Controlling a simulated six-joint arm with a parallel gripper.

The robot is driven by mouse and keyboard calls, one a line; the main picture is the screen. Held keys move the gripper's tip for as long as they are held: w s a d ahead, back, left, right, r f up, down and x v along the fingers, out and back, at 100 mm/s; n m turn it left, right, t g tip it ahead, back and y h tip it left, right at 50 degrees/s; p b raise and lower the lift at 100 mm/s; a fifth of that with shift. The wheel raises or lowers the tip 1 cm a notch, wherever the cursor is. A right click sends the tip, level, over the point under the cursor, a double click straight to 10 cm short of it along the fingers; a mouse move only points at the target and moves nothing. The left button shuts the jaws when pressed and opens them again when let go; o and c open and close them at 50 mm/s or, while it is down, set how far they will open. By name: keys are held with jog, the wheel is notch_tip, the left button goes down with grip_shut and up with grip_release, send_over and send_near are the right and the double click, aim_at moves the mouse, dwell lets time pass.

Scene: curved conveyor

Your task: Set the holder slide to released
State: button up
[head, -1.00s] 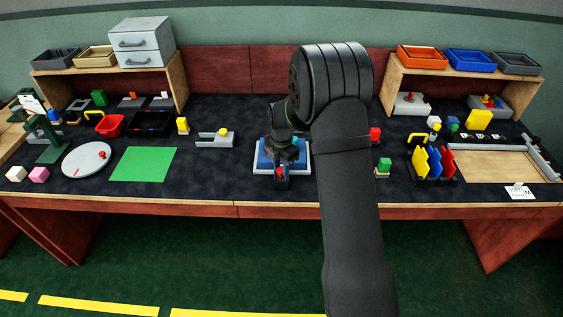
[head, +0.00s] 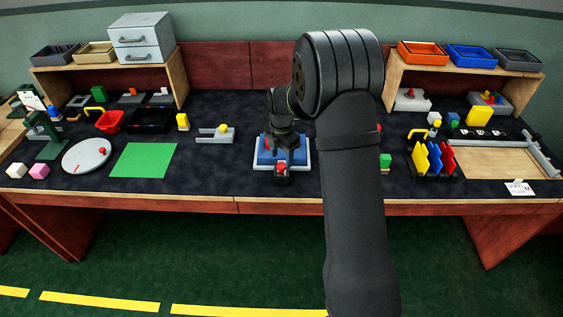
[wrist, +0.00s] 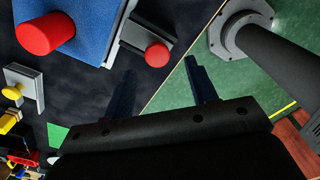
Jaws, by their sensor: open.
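A blue block (head: 264,157) on a white base (head: 262,167) stands at the middle of the bench. A small dark slide with a red knob (head: 281,168) is at its front edge, seemingly the holder slide. In the wrist view the slide's grey body (wrist: 131,47) and its red knob (wrist: 157,54) lie beside the blue block (wrist: 85,25), which carries a larger red knob (wrist: 46,34). My gripper (head: 285,155) is over the block's front side. In the wrist view my gripper (wrist: 160,68) is open and empty, its fingers pointing toward the small knob. Contact cannot be told.
A grey slide with a yellow knob (head: 222,131) lies to the left, near a green mat (head: 143,161). Yellow, blue and red panels (head: 432,158) stand further right. Dark bench surface around the blue block is mostly clear.

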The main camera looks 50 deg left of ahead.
aim_at(281, 165)
notch_tip(281, 165, up, 14)
jog(key=shift+f, duration=0.15)
dwell(0.3)
notch_tip(281, 165, down, 18)
jog(key=shift+r, duration=0.25)
jog(key=shift+w+a, duration=0.1)
dwell(0.3)
jog(key=shift+r, duration=0.1)
